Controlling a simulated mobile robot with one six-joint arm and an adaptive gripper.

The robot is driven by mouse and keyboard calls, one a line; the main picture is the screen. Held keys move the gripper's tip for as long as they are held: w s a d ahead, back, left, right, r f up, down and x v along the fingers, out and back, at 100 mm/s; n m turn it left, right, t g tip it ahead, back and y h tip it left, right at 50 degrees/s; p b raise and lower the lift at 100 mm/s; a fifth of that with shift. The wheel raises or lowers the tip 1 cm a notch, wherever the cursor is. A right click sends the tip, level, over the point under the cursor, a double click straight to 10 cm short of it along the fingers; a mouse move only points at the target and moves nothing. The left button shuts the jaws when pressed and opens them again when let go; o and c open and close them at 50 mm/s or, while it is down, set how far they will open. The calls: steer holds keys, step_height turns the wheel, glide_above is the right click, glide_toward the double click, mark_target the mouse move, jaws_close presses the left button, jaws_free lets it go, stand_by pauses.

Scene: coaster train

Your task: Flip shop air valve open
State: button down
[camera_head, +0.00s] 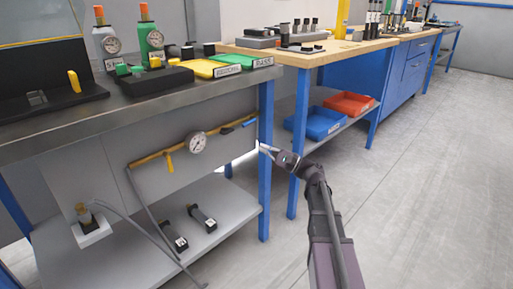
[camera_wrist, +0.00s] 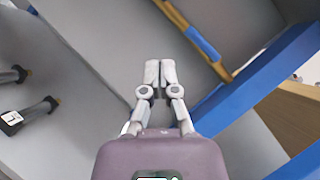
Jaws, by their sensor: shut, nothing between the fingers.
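A brass air pipe (camera_head: 180,149) runs along the grey panel under the near bench and carries a round gauge (camera_head: 196,143). A blue handle (camera_head: 227,130) lies along the pipe near its right end; it also shows in the wrist view (camera_wrist: 203,44). A yellow lever (camera_head: 168,163) hangs down from the pipe left of the gauge. I cannot read which one is the shop air valve. My gripper (camera_head: 264,148) is shut and empty, right of the blue handle and a little lower, beside the blue bench leg. In the wrist view its fingertips (camera_wrist: 160,66) are apart from the pipe.
A blue bench leg (camera_head: 265,165) stands close to my gripper. Two black cylinders (camera_head: 202,218) lie on the lower shelf (camera_head: 220,250). A grey hose (camera_head: 150,228) hangs from the pipe's left end. Blue (camera_head: 318,124) and red (camera_head: 350,104) bins sit under the farther bench.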

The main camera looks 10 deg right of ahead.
steer(key=shift+s+d+f+b, duration=0.4)
steer(key=shift+s+d+f, duration=0.25)
steer(key=shift+s+d, duration=0.15)
steer(key=shift+a, duration=0.15)
steer(key=s+a+f+n+g+h+p, duration=0.7)
steer(key=s+a+h+p, duration=0.1)
steer(key=s+a, duration=0.15)
steer(key=s+d+n+g+h+p, duration=0.4)
steer(key=s+d+n+h+p, duration=0.2)
steer(key=s+h+p, duration=0.45)
step_height(320, 180, up, 37)
steer(key=p, duration=3.6)
steer(key=shift+s+f+h, duration=0.2)
steer(key=shift+h, duration=0.25)
steer(key=shift+d, duration=0.15)
